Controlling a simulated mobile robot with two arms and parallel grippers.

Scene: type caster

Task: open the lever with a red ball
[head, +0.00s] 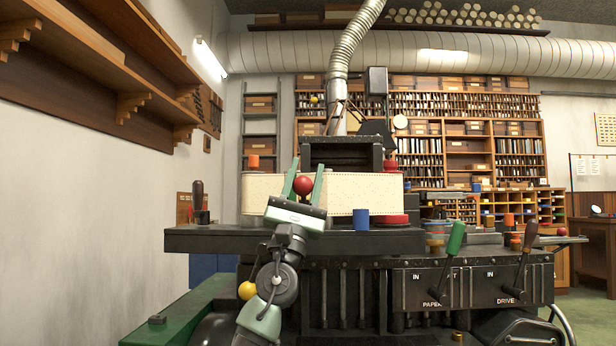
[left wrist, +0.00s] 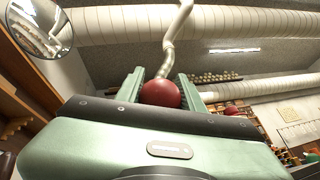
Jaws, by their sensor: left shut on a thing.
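My left gripper (head: 303,183) is raised in front of the cream panel of the machine, its green fingers pointing up. It is shut on a red ball (head: 303,186), which sits between the two fingers. In the left wrist view the red ball (left wrist: 160,93) shows between both fingertips, above the palm. My right gripper is not in view.
A lever with a green handle (head: 454,238), marked PAPER, stands left of the DRIVE lever. A yellow ball (head: 247,290) is beside my left arm.

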